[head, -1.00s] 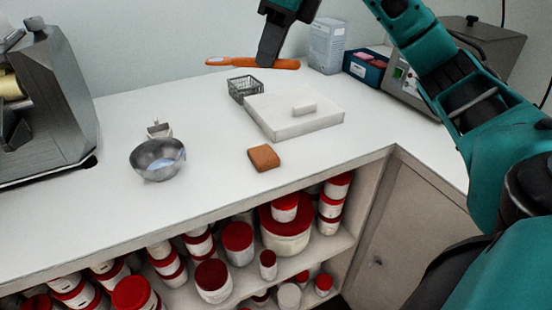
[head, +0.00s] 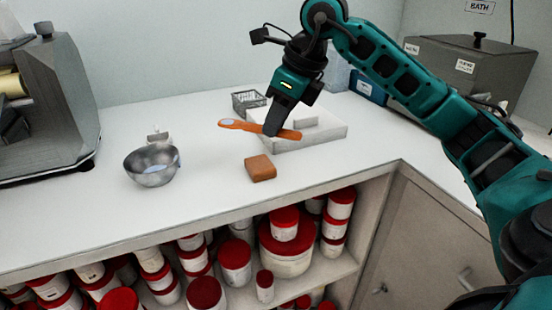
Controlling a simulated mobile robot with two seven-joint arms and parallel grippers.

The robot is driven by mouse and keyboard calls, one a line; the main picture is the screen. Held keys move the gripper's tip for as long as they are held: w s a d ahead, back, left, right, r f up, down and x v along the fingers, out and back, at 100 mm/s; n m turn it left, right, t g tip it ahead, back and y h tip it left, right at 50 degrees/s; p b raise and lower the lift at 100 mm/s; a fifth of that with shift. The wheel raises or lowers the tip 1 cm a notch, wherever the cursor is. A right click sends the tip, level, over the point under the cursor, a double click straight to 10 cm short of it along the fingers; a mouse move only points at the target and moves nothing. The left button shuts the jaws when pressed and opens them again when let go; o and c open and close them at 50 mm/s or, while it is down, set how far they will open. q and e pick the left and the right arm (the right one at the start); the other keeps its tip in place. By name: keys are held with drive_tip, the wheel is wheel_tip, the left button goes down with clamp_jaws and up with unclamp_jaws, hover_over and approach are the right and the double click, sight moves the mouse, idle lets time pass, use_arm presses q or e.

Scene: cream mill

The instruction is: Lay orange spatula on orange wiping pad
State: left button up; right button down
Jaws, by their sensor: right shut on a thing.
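The orange spatula (head: 240,125) is held roughly level in my right gripper (head: 271,129), which is shut on its middle. The spatula is above the counter, in front of the white slab in the picture. The orange wiping pad (head: 260,168) is a small brownish-orange block lying on the counter near its front edge. The gripper and spatula are above and behind the pad in the picture, apart from it. My left gripper is not in view.
A metal bowl (head: 151,167) stands left of the pad. A white slab (head: 305,137) with a small white block and a dark wire basket (head: 247,101) lie behind. A grey machine (head: 50,110) stands far left. Counter around the pad is clear.

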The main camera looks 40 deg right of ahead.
sight(269, 166)
wheel_tip(269, 166, down, 3)
wheel_tip(269, 166, down, 4)
drive_tip(key=shift+r+b, duration=0.2)
drive_tip(key=shift+b, duration=0.4)
drive_tip(key=shift+f, duration=0.1)
drive_tip(key=shift+f, duration=0.15)
drive_tip(key=c, duration=1)
unclamp_jaws()
drive_tip(key=shift+c, duration=0.2)
